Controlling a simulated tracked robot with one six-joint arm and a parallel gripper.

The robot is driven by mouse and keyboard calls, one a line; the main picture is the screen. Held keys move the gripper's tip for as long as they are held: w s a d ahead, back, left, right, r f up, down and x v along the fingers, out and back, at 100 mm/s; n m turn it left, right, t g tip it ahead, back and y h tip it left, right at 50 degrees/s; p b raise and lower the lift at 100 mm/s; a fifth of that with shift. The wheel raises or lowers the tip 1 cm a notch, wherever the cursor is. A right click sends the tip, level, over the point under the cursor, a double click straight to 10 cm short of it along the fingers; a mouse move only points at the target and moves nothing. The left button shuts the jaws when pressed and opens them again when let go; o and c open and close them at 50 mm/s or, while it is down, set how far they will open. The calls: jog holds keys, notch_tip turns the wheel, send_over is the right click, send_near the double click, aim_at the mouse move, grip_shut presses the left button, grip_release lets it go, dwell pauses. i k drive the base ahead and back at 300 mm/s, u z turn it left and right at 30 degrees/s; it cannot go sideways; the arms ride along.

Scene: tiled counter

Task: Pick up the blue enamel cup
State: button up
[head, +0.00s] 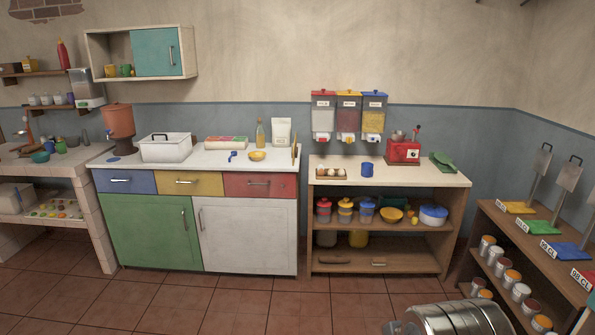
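A small blue cup (367,169), which looks like the blue enamel cup, stands upright on the pale top of the wooden counter (430,177) right of centre. It stands apart from the things around it. My gripper is not in view. A grey metal part at the bottom right edge looks like part of my arm, and no fingers show on it.
An egg tray (331,172) lies left of the cup, and a red appliance (403,152) stands to its right. Wall dispensers (348,117) hang behind. A shelf unit with paint tins (520,291) stands at the right. The tiled floor (280,300) in front is clear.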

aim_at(367, 169)
jog(key=i, duration=3.95)
